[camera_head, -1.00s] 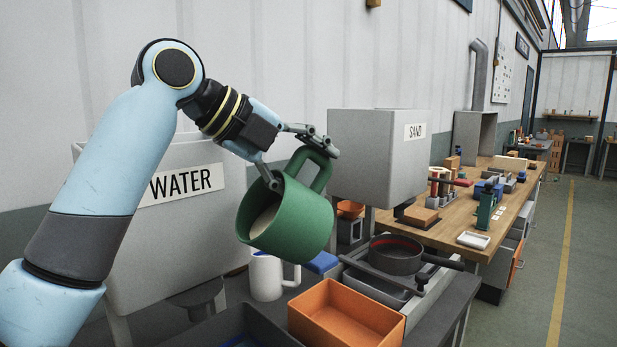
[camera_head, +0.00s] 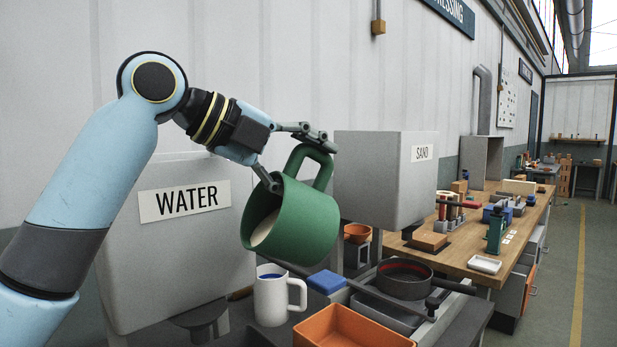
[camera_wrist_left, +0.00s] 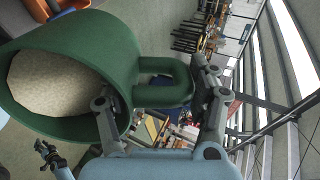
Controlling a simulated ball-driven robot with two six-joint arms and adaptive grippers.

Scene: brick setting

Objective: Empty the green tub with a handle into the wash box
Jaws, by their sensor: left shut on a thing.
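The green tub with a handle (camera_head: 305,222) hangs tilted in the air in the head view, its mouth facing left. Pale grainy contents (camera_head: 264,228) show inside it; the left wrist view also shows the tub (camera_wrist_left: 125,40) and its contents (camera_wrist_left: 62,85). My left gripper (camera_head: 300,164) is shut on the tub at its handle side. It shows in the left wrist view (camera_wrist_left: 158,95), with a finger either side of the handle. A small dark gripper (camera_wrist_left: 46,153), apparently my right one, shows at lower left there; its jaws are unclear. I cannot identify the wash box for sure.
An orange box (camera_head: 352,336) is cut off at the bottom edge. A white mug (camera_head: 271,300) with blue inside stands below the tub. A pan (camera_head: 404,278) sits to the right. The WATER tank (camera_head: 170,265) and SAND tank (camera_head: 372,180) stand behind.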

